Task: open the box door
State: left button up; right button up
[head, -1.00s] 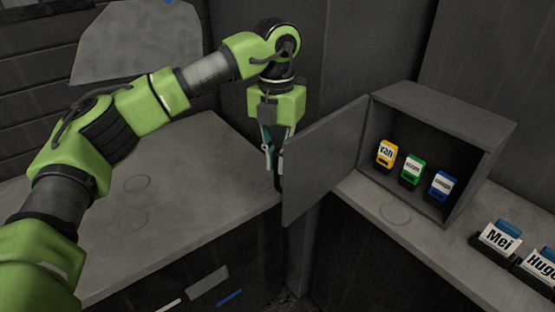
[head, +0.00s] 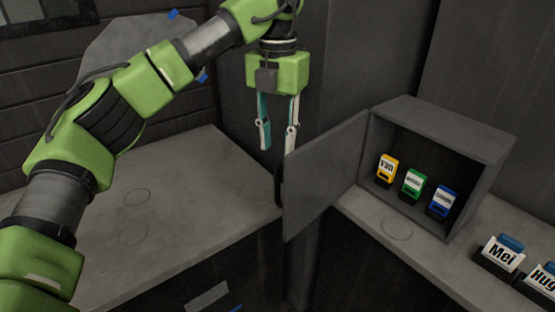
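The grey box (head: 465,133) stands on the right-hand counter in the head view. Its door (head: 325,178) is swung wide open to the left, and the inside of the box shows. A dark handle (head: 279,185) shows at the door's far left edge. My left gripper (head: 278,142) is above and just left of the door, pointing down. Its fingers are apart with nothing between them, clear of the handle. My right gripper is not in view.
Inside the box are a yellow tag (head: 387,168), a green tag (head: 412,183) and a blue tag (head: 442,200). Name card holders, one reading Mei (head: 500,255), stand on the right counter (head: 380,225). The left counter (head: 180,200) is mostly clear.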

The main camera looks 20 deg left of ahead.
pick_arm(q)
jog(key=shift+r, duration=1.45)
